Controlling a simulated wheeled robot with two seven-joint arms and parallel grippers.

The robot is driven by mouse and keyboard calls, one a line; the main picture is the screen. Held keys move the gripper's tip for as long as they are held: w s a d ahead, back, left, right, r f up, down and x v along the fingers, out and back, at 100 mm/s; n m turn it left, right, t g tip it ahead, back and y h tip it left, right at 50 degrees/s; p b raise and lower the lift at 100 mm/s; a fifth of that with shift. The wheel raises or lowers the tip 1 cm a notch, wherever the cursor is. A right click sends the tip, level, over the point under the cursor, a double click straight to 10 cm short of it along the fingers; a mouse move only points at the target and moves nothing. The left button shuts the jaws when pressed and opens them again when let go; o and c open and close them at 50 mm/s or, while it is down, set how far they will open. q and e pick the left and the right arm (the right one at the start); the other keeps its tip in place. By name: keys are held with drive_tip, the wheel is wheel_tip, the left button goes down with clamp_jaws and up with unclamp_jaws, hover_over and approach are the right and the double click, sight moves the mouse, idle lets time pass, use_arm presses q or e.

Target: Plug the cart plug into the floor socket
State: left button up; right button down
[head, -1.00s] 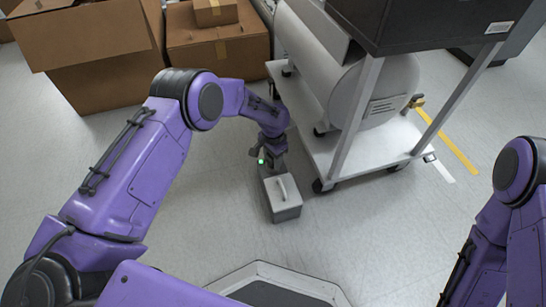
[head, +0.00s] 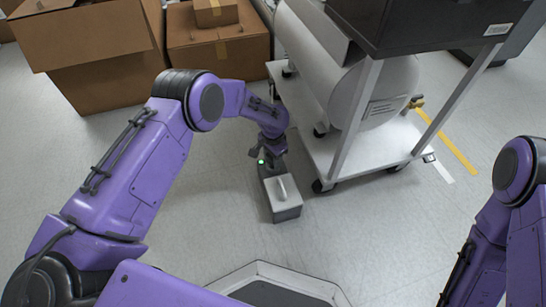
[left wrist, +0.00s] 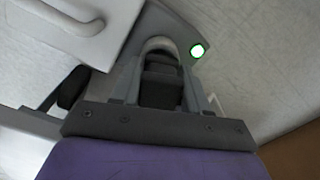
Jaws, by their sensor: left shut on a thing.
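The floor socket (head: 285,212) is a grey box on the floor with a pale handled lid, left of the cart's front corner. In the left wrist view its lid (left wrist: 105,45) fills the top left, and a green light (left wrist: 197,50) glows on its grey housing. My left gripper (head: 270,162) points down at the far end of the box. In the left wrist view my left gripper (left wrist: 162,75) is shut on a dark piece, apparently the cart plug (left wrist: 160,88), at a rounded grey collar. Whether the plug is fully seated is hidden. My right gripper is out of view.
A white wheeled cart (head: 385,150) with a compressor tank (head: 385,90) stands close to the right of the socket. Cardboard boxes (head: 100,70) stand at the back left. The floor right of the socket, in front of the cart, is clear.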

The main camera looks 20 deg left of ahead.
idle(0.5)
use_arm(q)
drive_tip(key=shift+f+b, duration=0.3)
drive_tip(key=shift+f, duration=0.45)
drive_tip(key=o, duration=0.8)
drive_tip(key=shift+r, duration=0.1)
